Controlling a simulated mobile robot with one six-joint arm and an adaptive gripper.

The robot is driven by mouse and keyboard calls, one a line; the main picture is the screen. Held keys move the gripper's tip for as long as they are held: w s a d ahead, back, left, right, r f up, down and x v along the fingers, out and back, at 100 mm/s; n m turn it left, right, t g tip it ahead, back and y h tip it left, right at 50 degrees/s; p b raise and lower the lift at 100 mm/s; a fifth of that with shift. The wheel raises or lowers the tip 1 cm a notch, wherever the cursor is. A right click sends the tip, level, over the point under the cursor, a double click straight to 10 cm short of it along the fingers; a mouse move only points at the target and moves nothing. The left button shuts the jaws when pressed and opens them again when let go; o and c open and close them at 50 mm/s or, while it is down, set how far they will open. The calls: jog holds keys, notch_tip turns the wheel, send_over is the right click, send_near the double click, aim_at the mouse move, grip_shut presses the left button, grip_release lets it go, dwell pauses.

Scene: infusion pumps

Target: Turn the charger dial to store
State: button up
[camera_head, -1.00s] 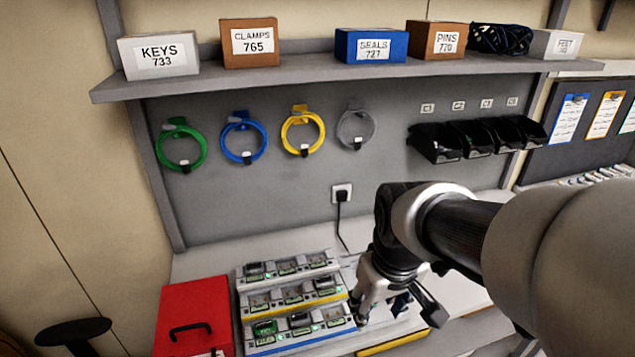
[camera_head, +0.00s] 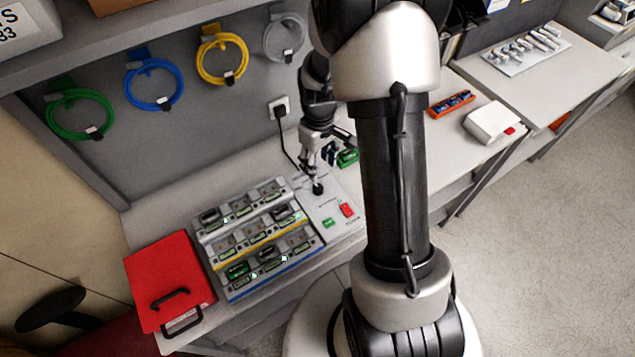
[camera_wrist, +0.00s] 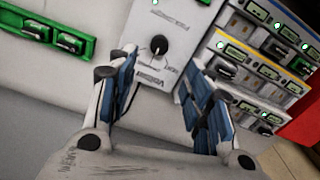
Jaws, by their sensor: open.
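The charger dial (camera_wrist: 159,45) is a round black knob with a white pointer line on the charger's pale panel (camera_wrist: 175,17). Lettering around it is too blurred to read. In the wrist view it lies ahead of and between the fingers of my gripper (camera_wrist: 160,85), apart from both. The fingers have blue pads and are open and empty. In the head view my gripper (camera_head: 314,165) hangs just above the dial (camera_head: 318,188). The charger (camera_head: 225,250) has several bays in rows with white, yellow and blue edges.
A red case (camera_head: 165,275) stands left of the charger. A green holder (camera_head: 347,157) sits behind and right of the dial. A green button (camera_head: 328,222) and a red switch (camera_head: 347,210) are on the panel nearby. A wall plug (camera_head: 279,105) has a hanging cable.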

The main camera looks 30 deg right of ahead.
aim_at(318, 188)
notch_tip(318, 188, down, 12)
jog(key=shift+w+r+b, duration=0.1)
jog(key=shift+r+b, duration=0.15)
jog(key=shift+b, duration=0.3)
jog(key=shift+c, duration=0.2)
jog(key=c, duration=1)
jog(key=m+b, duration=0.1)
jog(key=m, duration=0.3)
jog(key=shift+b, duration=0.3)
jog(key=shift+m+b, duration=0.55)
jog(key=shift+m, duration=1.85)
